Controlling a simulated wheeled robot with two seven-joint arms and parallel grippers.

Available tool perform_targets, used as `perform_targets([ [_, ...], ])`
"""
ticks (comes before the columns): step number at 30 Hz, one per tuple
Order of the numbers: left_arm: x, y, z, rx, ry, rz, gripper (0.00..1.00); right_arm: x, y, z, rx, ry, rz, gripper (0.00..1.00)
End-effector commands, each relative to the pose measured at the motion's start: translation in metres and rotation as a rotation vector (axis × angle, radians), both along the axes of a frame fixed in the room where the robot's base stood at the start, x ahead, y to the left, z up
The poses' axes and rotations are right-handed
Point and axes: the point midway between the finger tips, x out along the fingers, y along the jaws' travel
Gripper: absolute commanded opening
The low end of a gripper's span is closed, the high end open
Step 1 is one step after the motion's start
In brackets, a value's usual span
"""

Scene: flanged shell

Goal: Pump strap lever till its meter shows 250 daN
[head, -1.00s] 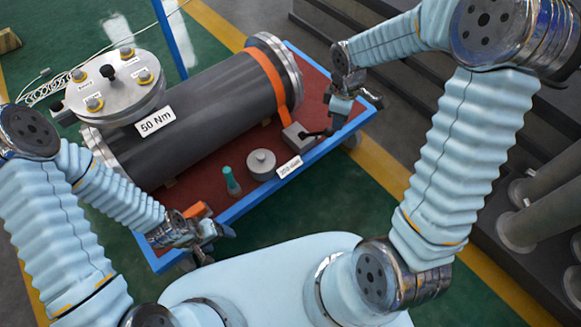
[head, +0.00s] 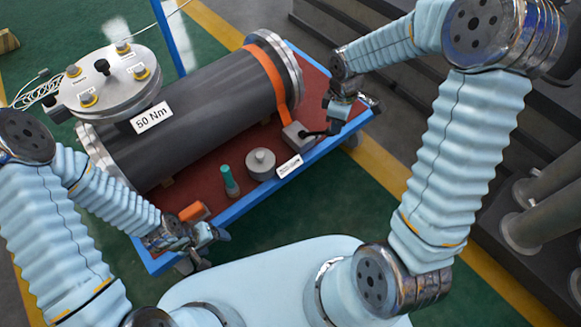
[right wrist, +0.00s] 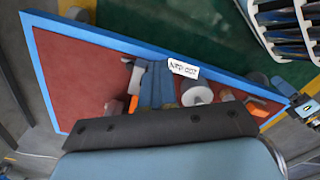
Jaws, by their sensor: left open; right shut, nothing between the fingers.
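An orange strap (head: 276,80) runs over the dark grey flanged shell (head: 205,105) down to a small grey strap box (head: 297,136). A black lever (head: 317,133) sticks out of the box to the right. A white meter label (head: 288,166) lies in front of it; its figure is too small to read surely, and it shows upside down in the right wrist view (right wrist: 184,68). My right gripper (head: 335,122) is shut and empty beside the lever's end; I cannot tell whether they touch. My left gripper (head: 214,236) is open at the cart's front edge.
A blue-edged cart with a red top (head: 213,188) carries everything. A grey round weight (head: 261,164), a green-topped peg (head: 230,181) and an orange block (head: 193,211) stand along its front. A lid with several bolts (head: 110,82) and a "50 Nm" sign (head: 152,117) are at left.

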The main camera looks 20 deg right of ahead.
Motion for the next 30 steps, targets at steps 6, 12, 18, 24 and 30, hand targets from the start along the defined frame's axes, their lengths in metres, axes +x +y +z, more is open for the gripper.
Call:
perform_targets([
  [6, 0.001, 0.003, -0.014, 0.004, -0.003, 0.006, 0.72, -0.001, 0.001, -0.018, 0.004, -0.007, 0.004, 0.00],
  [12, 0.002, 0.006, -0.024, 0.009, -0.004, 0.011, 0.72, -0.003, 0.002, -0.031, 0.005, -0.008, 0.009, 0.00],
  [18, 0.003, 0.009, -0.034, 0.013, -0.006, 0.015, 0.72, -0.004, 0.002, -0.043, 0.006, -0.011, 0.011, 0.00],
  [24, 0.003, 0.008, -0.042, 0.011, -0.005, 0.014, 0.72, -0.007, 0.001, -0.054, 0.006, -0.011, 0.009, 0.00],
  [30, 0.003, 0.007, -0.050, 0.009, -0.003, 0.014, 0.72, -0.012, -0.003, -0.064, 0.005, -0.007, 0.005, 0.00],
])
